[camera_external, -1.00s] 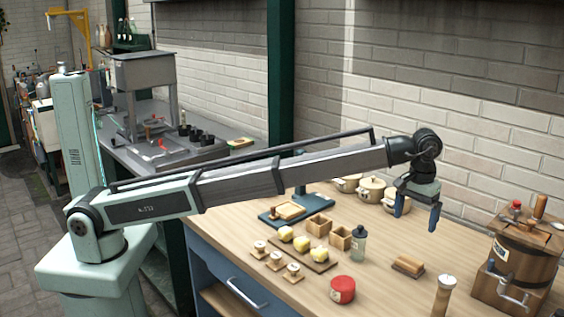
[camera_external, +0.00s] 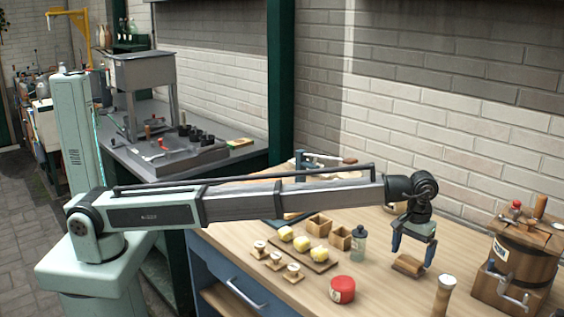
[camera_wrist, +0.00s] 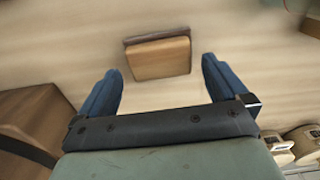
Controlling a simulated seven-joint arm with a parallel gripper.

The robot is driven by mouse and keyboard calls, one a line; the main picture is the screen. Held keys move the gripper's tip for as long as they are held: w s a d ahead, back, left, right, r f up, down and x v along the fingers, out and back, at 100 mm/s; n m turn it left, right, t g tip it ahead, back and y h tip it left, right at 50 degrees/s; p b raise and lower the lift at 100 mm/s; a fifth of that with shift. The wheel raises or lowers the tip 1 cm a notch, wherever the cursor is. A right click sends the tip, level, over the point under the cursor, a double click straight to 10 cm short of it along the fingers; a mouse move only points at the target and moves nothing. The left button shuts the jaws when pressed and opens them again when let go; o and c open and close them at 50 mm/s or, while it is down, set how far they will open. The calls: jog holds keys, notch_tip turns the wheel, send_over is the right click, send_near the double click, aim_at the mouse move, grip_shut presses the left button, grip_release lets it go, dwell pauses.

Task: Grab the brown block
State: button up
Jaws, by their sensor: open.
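The brown block (camera_external: 408,265) lies on the wooden table, below and between the fingers of my gripper (camera_external: 412,257) in the external view. In the wrist view the block (camera_wrist: 158,58) shows as a light brown piece with a darker strip along its far edge. It sits just ahead of the gap between the blue fingertips of my gripper (camera_wrist: 160,76). My gripper is open and empty, pointing down, with a finger toward each side of the block. I cannot tell the exact height left above the table.
A wooden churn (camera_external: 518,262) stands to the right, and a jar with a pale lid (camera_external: 443,296) stands in front. A red tin (camera_external: 342,290), a glass bottle (camera_external: 358,244) and a board with yellow pieces (camera_external: 302,245) are to the left. Bare table surrounds the block.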

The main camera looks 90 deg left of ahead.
notch_tip(320, 180, down, 2)
jog(key=shift+f, duration=0.1)
jog(key=c, duration=1)
jog(key=shift+o, duration=0.2)
